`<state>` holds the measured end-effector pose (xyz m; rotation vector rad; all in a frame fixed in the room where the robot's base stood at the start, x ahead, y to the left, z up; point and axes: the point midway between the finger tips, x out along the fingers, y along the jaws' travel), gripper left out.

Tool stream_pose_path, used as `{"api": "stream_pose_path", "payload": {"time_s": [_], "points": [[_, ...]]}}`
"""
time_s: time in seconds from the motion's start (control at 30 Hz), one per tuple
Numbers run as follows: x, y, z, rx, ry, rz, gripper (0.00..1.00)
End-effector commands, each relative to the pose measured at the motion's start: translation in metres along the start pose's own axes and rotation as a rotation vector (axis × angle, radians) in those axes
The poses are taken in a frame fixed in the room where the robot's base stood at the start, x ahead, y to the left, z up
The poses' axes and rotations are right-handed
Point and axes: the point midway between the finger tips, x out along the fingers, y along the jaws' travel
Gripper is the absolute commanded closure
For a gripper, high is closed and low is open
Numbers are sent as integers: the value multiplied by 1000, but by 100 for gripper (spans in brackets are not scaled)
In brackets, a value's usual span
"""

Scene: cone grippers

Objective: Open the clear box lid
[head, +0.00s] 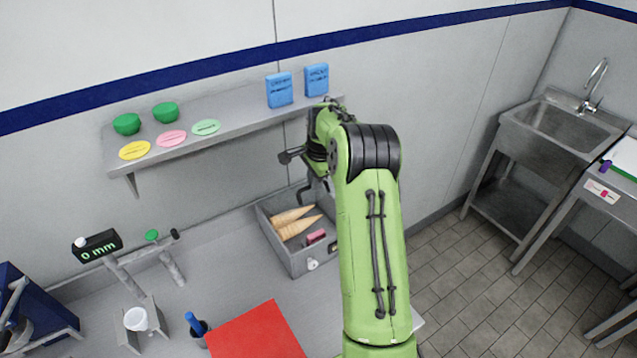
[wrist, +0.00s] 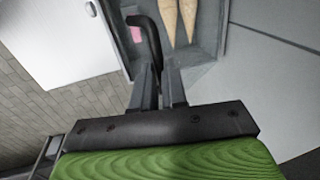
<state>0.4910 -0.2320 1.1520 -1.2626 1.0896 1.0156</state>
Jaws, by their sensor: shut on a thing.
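The grey box (head: 292,263) stands on the bench below the shelf, with tan cones (head: 296,226) and a pink block (head: 316,237) inside. In the wrist view the cones (wrist: 180,18) show at the top. A clear lid sheet is hard to make out, so its angle cannot be told. A dark curved handle (wrist: 150,35) reaches between my fingers in the wrist view. My gripper (wrist: 160,78) is shut on this handle. In the head view my gripper (head: 318,186) is above the box's back right part, partly hidden by my arm.
The wall shelf (head: 235,122) with green bowls (head: 126,124) and blue boxes (head: 279,90) is close behind my arm. A red sheet (head: 255,332), a blue-handled tool (head: 194,323) and a readout stand (head: 97,246) are at left. A sink (head: 563,130) stands right.

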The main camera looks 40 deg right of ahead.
Motion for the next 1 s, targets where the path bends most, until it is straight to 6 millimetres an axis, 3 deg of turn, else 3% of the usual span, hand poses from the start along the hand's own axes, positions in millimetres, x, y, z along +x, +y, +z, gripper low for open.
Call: {"api": "stream_pose_path", "payload": {"time_s": [0.47,0.5,0.63,1.0], "points": [[4,-5,4,-7,-5,-5,100],[4,-5,4,-7,-6,-5,82],[3,-4,3,-6,-4,-4,62],[-1,-4,1,-3,-1,-3,62]]}}
